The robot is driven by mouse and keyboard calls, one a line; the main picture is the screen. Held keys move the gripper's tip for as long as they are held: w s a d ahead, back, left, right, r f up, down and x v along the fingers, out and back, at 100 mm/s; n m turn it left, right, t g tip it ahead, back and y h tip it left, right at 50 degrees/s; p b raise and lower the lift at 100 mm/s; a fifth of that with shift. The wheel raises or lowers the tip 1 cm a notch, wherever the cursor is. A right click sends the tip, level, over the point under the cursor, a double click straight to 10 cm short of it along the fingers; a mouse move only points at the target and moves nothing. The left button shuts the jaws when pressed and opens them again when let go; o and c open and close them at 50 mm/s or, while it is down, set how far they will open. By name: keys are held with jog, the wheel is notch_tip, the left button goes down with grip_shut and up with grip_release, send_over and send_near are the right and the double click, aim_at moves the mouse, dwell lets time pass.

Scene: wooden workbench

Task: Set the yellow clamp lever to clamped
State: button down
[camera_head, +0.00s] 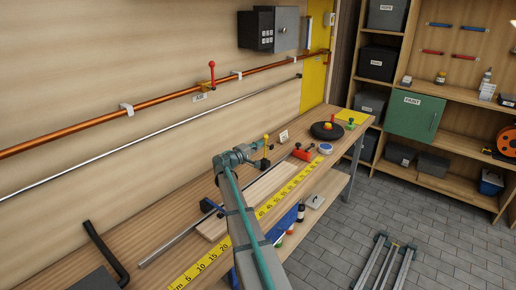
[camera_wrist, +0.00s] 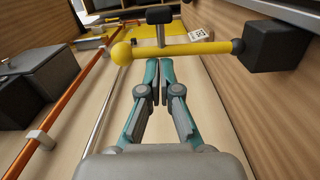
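The yellow clamp lever (camera_head: 266,141) stands upright from the bench just right of my gripper (camera_head: 246,154) in the head view. In the wrist view the lever (camera_wrist: 185,50) is a yellow bar with a ball at its left end and a black block (camera_wrist: 268,46) at its right end. It crosses just beyond the tips of my gripper (camera_wrist: 158,82). The teal fingers are together with nothing seen between them. The lever is outside them; whether the tips touch it I cannot tell. A black T-shaped part (camera_wrist: 159,16) shows behind the lever.
A copper pipe (camera_head: 160,99) with a red-knobbed valve (camera_head: 212,75) and a silver rod (camera_head: 130,138) run along the wall. A small white card (camera_head: 283,136), a red tool (camera_head: 302,152) and a black disc (camera_head: 327,131) lie farther along the bench. A yellow ruler (camera_head: 215,252) lines the front edge.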

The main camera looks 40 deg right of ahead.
aim_at(265, 150)
jog(key=shift+s+f+b, duration=0.15)
jog(key=shift+s+b, duration=0.1)
jog(key=shift+b, duration=0.25)
jog(key=s+m+b, duration=0.1)
jog(key=b, duration=0.2)
jog(key=s+m+b, duration=0.1)
jog(key=m+b, duration=0.1)
jog(key=b, duration=0.2)
jog(key=s+d+m+b, duration=0.1)
jog(key=b, duration=0.3)
jog(key=shift+s+f+m, duration=0.1)
jog(key=shift+f+m, duration=0.3)
jog(key=s+m+b, duration=0.1)
jog(key=b, duration=0.2)
jog(key=s+m+b, duration=0.1)
jog(key=m+b, duration=0.1)
jog(key=b, duration=0.1)
jog(key=s+f+m+b, duration=0.1)
jog(key=b, duration=0.2)
jog(key=shift+s+d+m, duration=0.1)
jog(key=shift+d+m, duration=0.2)
jog(key=shift+d, duration=0.1)
jog(key=shift+s, duration=0.1)
